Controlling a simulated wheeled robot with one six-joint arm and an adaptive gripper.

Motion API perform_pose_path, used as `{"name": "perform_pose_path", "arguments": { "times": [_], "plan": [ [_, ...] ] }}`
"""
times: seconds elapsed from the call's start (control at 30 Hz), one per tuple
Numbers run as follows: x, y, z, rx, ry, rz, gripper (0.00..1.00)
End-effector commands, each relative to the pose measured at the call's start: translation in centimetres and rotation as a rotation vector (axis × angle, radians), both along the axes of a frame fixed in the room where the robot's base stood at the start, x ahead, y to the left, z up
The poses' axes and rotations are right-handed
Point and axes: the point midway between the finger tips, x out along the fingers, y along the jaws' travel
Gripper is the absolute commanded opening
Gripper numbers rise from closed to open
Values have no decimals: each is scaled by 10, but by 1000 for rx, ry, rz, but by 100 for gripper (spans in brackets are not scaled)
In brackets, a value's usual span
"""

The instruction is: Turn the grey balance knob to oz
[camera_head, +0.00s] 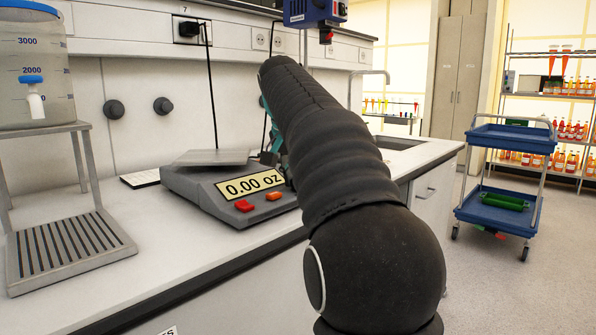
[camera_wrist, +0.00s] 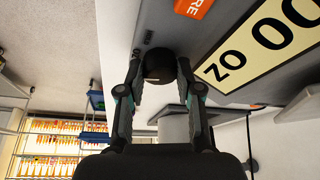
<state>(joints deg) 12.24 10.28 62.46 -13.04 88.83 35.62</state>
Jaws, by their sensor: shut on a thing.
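The grey balance (camera_head: 238,198) stands on the white bench, its display (camera_head: 250,186) reading 0.00 oz. In the wrist view the display (camera_wrist: 262,45) appears upside down and shows "oz" with part of the zeros. A dark round knob (camera_wrist: 159,64) on the balance's side sits between the two fingers of my gripper (camera_wrist: 159,82). The fingers are shut on the knob.
A red button (camera_head: 244,206) and an orange button (camera_head: 274,196) are on the balance front. A water container (camera_head: 38,75) on a stand is at left. A blue cart (camera_head: 512,140) and bottle shelves (camera_head: 570,95) are at right.

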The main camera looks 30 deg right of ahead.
Motion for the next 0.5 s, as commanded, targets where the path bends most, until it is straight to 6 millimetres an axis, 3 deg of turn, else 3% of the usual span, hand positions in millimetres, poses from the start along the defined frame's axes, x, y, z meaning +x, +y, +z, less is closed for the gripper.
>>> {"name": "perform_pose_path", "arguments": {
  "times": [0.5],
  "plan": [
    [1, 0, 0, -1, -1, -195, 0]
  ]
}}
